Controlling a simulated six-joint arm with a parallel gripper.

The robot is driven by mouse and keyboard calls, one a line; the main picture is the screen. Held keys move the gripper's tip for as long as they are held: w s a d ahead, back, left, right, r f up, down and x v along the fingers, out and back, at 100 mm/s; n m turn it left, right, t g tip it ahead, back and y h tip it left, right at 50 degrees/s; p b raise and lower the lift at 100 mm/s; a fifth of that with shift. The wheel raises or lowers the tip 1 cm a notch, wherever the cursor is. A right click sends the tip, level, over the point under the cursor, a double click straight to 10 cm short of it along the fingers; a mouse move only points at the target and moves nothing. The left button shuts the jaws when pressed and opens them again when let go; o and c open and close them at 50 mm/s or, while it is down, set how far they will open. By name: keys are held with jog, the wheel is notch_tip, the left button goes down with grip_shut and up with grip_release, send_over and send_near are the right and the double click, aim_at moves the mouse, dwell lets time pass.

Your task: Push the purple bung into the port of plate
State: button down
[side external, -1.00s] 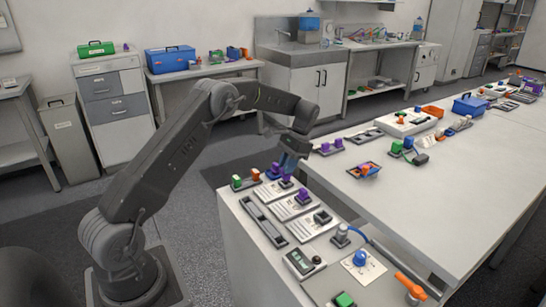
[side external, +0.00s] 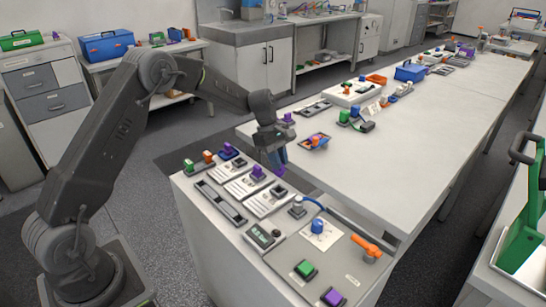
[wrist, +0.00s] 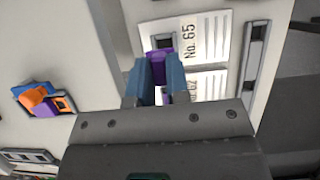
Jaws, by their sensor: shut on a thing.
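My gripper (side external: 277,160) is shut on a purple bung (wrist: 158,62), held between its two blue fingers. In the side view the held bung (side external: 280,171) is at the fingertips, near the right ends of the plates. In the wrist view, a white plate (wrist: 205,36) marked "No. 65" has a dark square port (wrist: 156,34), which looks empty, just beyond the bung. A second white plate (wrist: 212,84) is partly hidden behind the gripper. In the side view, another purple bung (side external: 258,172) sits on the middle plate, and the nearest plate (side external: 263,204) has a dark port (side external: 278,191).
A long grey rail (side external: 220,203) lies left of the plates. A meter (side external: 262,236) and a blue knob (side external: 317,225) are nearer the camera.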

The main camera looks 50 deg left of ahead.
jog(key=shift+f, duration=3.3)
jog(key=shift+f, duration=0.2)
jog(key=c, duration=1)
grip_release()
jog(key=v, duration=1.4)
jog(key=s+d+r+m+y, duration=0.1)
jog(key=s+d+r+m, duration=0.25)
jog(key=r, duration=0.35)
jog(key=s+d+r+m+t+y, duration=0.15)
jog(key=s+d+r+m, duration=0.25)
jog(key=s, duration=0.5)
jog(key=s+d+r+m+t+y, duration=0.15)
jog(key=s+d+r+m, duration=0.3)
jog(key=s, duration=0.45)
jog(key=s+f+m+t, duration=0.1)
jog(key=s+m, duration=0.1)
jog(key=s, duration=0.1)
jog(key=s+f+m, duration=0.1)
jog(key=s+m, duration=0.1)
jog(key=s, duration=0.2)
jog(key=s+d+f+m+t, duration=0.1)
jog(key=s+m, duration=0.1)
jog(key=s, duration=0.1)
jog(key=shift+s+d+t+y, duration=0.1)
jog(key=shift+s+t+y, duration=0.2)
jog(key=shift+s, duration=0.05)
